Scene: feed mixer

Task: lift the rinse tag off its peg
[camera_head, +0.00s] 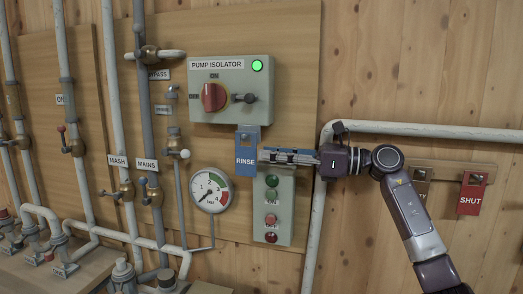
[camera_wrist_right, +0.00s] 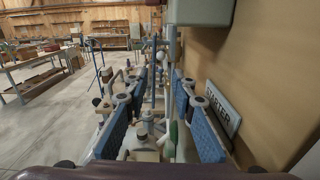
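The blue rinse tag (camera_head: 246,157), lettered RINSE, hangs against the wooden panel just below the pump isolator box. My right gripper (camera_head: 262,156) reaches in from the right, its fingers pointing left, with the tips close to the tag's right edge. In the right wrist view the two blue-padded fingers (camera_wrist_right: 160,112) stand apart with a gap between them. I cannot make out the tag clearly between them there, nor tell whether they touch it. The peg is not clearly visible. My left gripper is not in view.
The pump isolator box (camera_head: 231,89) sits right above. A button box (camera_head: 273,208) is below my gripper, and a gauge (camera_head: 209,190) is to the lower left. A STARTER plate (camera_wrist_right: 223,108) lies beside the right-hand finger. A red SHUT tag (camera_head: 472,194) hangs far right.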

